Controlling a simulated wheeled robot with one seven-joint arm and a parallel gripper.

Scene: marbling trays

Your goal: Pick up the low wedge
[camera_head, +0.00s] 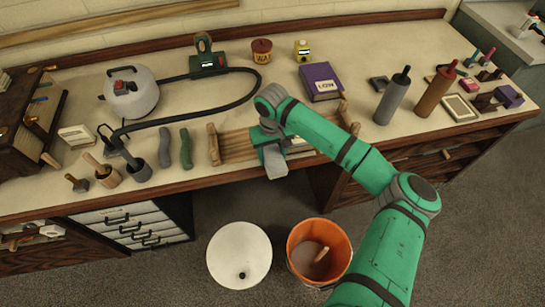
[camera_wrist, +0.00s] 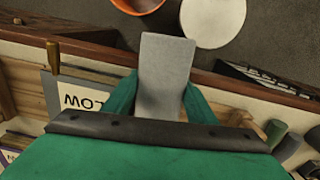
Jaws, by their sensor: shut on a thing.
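The low wedge is a plain grey block (camera_head: 275,166). It also shows in the wrist view (camera_wrist: 166,75), between the two green fingers. My gripper (camera_head: 270,152) is shut on it, with one finger on each side in the wrist view (camera_wrist: 161,100). The wedge juts out toward the front edge of the bench. Its rear end is hidden by my gripper. I cannot tell whether it touches anything below.
A wooden rack (camera_head: 236,146) stands on the bench (camera_head: 200,176) around the gripper. Green and grey rolls (camera_head: 186,148) lie to its left, a purple book (camera_head: 321,81) behind. An orange bucket (camera_head: 319,250) and white round lid (camera_head: 239,254) are on the floor in front.

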